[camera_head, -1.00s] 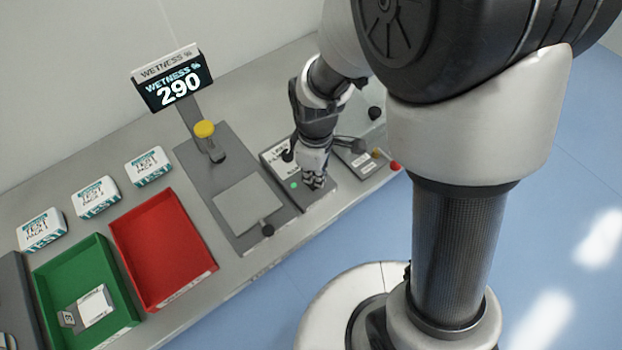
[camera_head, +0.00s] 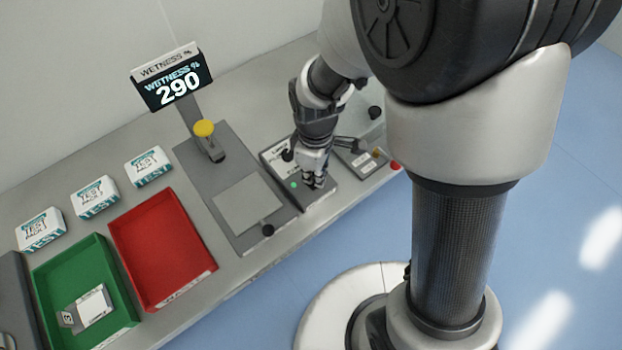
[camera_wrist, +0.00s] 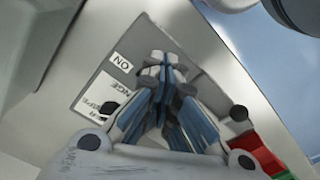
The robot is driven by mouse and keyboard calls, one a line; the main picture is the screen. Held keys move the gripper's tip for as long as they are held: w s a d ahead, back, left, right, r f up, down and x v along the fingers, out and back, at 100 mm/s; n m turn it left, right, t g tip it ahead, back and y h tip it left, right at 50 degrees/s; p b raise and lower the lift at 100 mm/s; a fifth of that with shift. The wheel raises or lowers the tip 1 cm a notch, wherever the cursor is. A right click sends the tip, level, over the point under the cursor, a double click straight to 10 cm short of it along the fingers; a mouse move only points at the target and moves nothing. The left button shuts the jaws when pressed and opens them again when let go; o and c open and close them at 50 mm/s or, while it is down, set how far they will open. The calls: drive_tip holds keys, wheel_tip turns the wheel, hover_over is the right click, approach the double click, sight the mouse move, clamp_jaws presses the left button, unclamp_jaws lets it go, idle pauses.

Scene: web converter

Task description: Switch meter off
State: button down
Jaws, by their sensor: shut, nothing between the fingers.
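My gripper (camera_head: 314,182) is shut and empty, pointing down over this panel. In the wrist view the shut fingers (camera_wrist: 165,70) cover the panel's middle, beside an "ON" label (camera_wrist: 121,63). The part under the fingertips is hidden.
A red tray (camera_head: 209,268) and a green tray (camera_head: 39,291) holding a small pack lie at left. Several white test packs (camera_head: 148,166) stand behind them. Another small panel (camera_head: 366,163) is right of my gripper, near a red button (camera_head: 395,165).

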drive_tip(key=shift+f+b, duration=0.7)
drive_tip(key=shift+f, duration=0.3)
drive_tip(key=shift+r, duration=0.2)
drive_tip(key=shift+r+p, duration=2.95)
drive_tip(key=shift+r, duration=0.45)
drive_tip(key=shift+r, duration=0.1)
drive_tip(key=s+d+r+m+t+b, duration=0.1)
drive_tip(key=s+d+r+m+t, duration=0.1)
drive_tip(key=s+d+r+m, duration=0.3)
drive_tip(key=s+d+r+m+t+b, duration=0.2)
drive_tip(key=s+d+r+m, duration=0.4)
drive_tip(key=r, duration=0.6)
drive_tip(key=s+m, duration=0.1)
drive_tip(key=s, duration=0.1)
drive_tip(key=shift+s+r+m+t, duration=0.2)
drive_tip(key=shift+s+m+t, duration=0.1)
drive_tip(key=shift+m, duration=0.1)
